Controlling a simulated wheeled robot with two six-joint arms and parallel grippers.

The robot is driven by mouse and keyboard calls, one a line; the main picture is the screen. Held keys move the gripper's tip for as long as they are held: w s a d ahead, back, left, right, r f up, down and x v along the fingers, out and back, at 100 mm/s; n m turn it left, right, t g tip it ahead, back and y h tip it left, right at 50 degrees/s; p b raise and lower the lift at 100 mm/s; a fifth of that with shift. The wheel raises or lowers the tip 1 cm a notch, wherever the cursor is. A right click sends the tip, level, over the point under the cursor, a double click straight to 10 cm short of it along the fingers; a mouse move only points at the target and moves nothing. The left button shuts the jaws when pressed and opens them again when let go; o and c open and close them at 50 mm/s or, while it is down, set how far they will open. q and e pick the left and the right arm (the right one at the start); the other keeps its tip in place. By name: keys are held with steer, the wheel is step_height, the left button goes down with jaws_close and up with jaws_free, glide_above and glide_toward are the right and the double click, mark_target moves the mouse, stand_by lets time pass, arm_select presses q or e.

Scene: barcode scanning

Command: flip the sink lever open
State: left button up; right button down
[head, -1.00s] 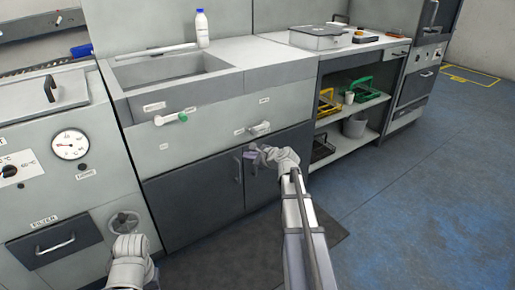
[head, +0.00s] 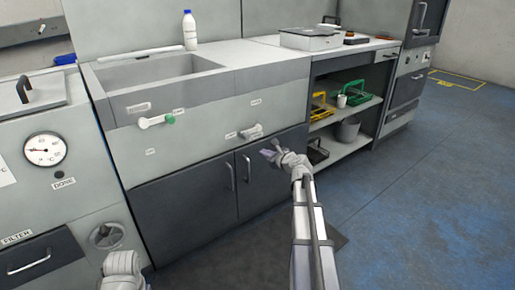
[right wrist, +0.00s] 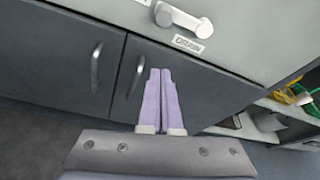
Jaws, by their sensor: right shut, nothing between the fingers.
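A grey sink basin (head: 160,72) is set into the counter. The white lever also shows at the top of the right wrist view (right wrist: 184,20), above a "DRAIN" label. My right gripper (head: 268,154) is shut and empty, in front of the dark cabinet doors, below and slightly right of the white lever. Its purple fingers (right wrist: 160,72) point up toward it, apart from it in the picture. Only part of my left arm shows at the bottom left; its gripper is hidden.
Dark cabinet doors (head: 185,205) with upright handles stand below the panel. A white bottle (head: 190,32) stands behind the basin. Open shelves (head: 345,118) with yellow and green racks are at the right. The blue floor is clear at the right.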

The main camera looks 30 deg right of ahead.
steer(key=b+x, duration=0.3)
steer(key=x, duration=0.7)
steer(key=shift+w+f, duration=0.2)
steer(key=shift+w, duration=0.05)
steer(key=r+p, duration=0.1)
steer(key=a+r+p, duration=0.1)
steer(key=r, duration=0.1)
steer(key=s+r+p, duration=0.1)
steer(key=p, duration=0.1)
steer(key=shift+a+r, duration=0.15)
steer(key=shift+a, duration=0.1)
